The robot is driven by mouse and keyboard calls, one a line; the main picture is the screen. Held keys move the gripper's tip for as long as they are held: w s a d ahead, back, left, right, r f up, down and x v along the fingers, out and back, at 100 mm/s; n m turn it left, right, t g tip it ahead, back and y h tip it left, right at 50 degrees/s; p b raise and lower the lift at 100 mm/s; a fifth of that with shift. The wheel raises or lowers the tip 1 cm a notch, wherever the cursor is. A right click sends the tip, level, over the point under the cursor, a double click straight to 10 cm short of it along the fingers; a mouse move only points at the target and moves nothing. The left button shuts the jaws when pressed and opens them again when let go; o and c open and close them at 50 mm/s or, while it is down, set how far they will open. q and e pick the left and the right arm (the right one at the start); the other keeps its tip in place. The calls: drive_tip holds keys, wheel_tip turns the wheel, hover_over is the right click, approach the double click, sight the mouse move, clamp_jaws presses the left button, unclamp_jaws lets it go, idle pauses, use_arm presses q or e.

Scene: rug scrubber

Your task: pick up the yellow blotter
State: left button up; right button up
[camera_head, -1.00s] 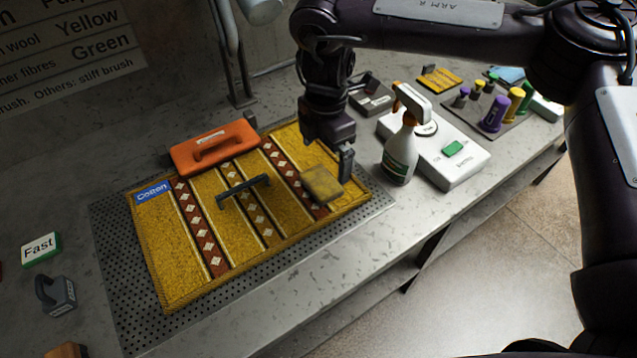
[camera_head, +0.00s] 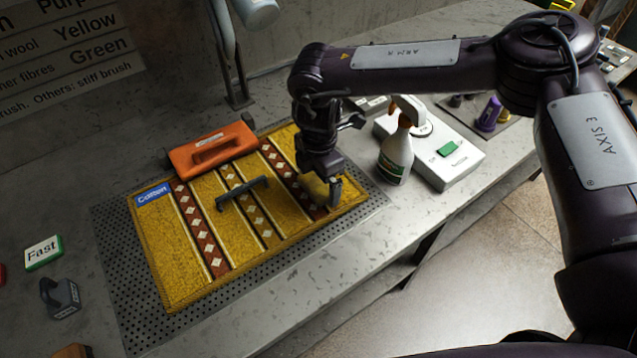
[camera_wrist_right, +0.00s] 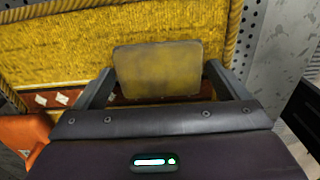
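The yellow blotter (camera_wrist_right: 158,70) is a worn, greyish-yellow block in the right wrist view. It sits between the two fingertips of my right gripper (camera_head: 333,190), which appear to meet its left and right edges. My left gripper is not in view.
The rug lies on a perforated plate (camera_head: 118,250). An orange handled block (camera_head: 212,150) and a dark handle (camera_head: 242,193) stand on the rug. A spray bottle (camera_head: 395,160) and a white box (camera_head: 455,165) are to the right. A grey handled tool (camera_head: 60,298) is at left.

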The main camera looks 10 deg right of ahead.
drive_tip(key=c, duration=0.7)
